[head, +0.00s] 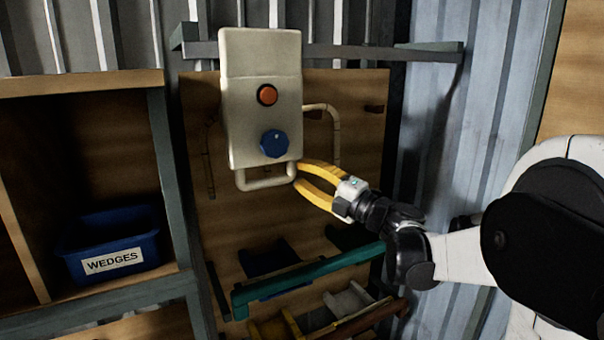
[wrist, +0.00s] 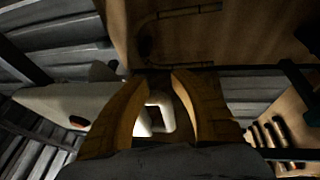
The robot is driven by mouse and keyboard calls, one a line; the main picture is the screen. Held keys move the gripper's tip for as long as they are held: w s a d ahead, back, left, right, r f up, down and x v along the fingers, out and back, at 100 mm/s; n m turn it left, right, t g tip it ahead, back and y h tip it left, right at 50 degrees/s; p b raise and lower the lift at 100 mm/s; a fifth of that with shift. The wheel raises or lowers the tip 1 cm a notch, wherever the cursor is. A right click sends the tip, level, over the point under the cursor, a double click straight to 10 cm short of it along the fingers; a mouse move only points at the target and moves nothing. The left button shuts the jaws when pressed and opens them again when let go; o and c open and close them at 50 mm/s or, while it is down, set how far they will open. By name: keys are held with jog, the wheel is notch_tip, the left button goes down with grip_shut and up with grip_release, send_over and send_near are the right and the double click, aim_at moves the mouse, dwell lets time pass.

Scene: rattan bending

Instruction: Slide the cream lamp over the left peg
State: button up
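The cream lamp (head: 245,110) is a tall box with an orange-red button, a blue knob and a cream loop handle at its bottom. It stands nearly upright in front of the wooden board and the metal rail. My gripper (head: 298,174) has its yellow fingers on the right side of the handle. In the wrist view the handle (wrist: 160,112) lies between the fingers, with the lamp body (wrist: 65,100) to the left. One short dark peg (head: 375,108) shows at the board's right. No left peg shows; the lamp covers that part of the board.
A blue WEDGES bin (head: 110,240) sits on the left shelf. A teal bar (head: 310,277) and several loose parts are below. A corrugated wall is at right.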

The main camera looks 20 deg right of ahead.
jog(key=shift+a, duration=0.1)
grip_shut()
jog(key=c, duration=0.5)
grip_release()
jog(key=shift+c, duration=0.2)
jog(key=o, duration=0.5)
jog(key=shift+o, duration=0.2)
jog(key=b+v, duration=0.2)
jog(key=v, duration=1)
jog(key=shift+s+f, duration=0.15)
